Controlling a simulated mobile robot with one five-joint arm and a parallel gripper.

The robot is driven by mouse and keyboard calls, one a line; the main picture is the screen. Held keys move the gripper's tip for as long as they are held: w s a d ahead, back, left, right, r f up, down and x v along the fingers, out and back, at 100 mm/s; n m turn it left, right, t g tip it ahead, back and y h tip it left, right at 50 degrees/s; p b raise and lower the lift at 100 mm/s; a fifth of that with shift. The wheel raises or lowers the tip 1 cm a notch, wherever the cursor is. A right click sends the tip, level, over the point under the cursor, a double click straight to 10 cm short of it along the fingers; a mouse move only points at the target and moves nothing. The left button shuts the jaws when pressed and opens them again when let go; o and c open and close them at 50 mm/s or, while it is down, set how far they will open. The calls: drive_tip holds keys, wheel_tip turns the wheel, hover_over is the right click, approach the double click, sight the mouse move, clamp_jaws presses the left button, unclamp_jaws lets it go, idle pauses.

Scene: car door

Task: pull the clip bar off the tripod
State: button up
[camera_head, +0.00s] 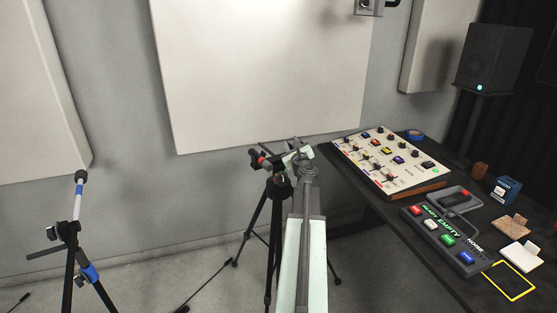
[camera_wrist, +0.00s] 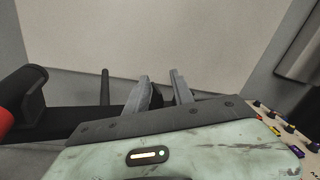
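The tripod (camera_head: 278,188) stands on the floor at the centre of the head view, its black legs spread. The clip bar (camera_head: 263,158), black with a red part, lies across the tripod's head. In the wrist view the clip bar (camera_wrist: 88,120) runs in from the left, with a thick black block, a red end and a thin upright peg. My gripper (camera_head: 299,152) is at the tripod's top, beside the bar. In the wrist view my gripper (camera_wrist: 163,85) has its two grey fingers apart, with pale wall between their tips. The finger bases are hidden by my gripper's body.
A dark table (camera_head: 375,235) on the right carries a sloped control panel (camera_head: 385,155) and a button box (camera_head: 440,235). A second stand with blue parts (camera_head: 78,235) is at the left. A speaker (camera_head: 492,58) stands at the back right. Floor between the stands is mostly free.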

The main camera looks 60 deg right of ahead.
clamp_jaws()
idle(1.3)
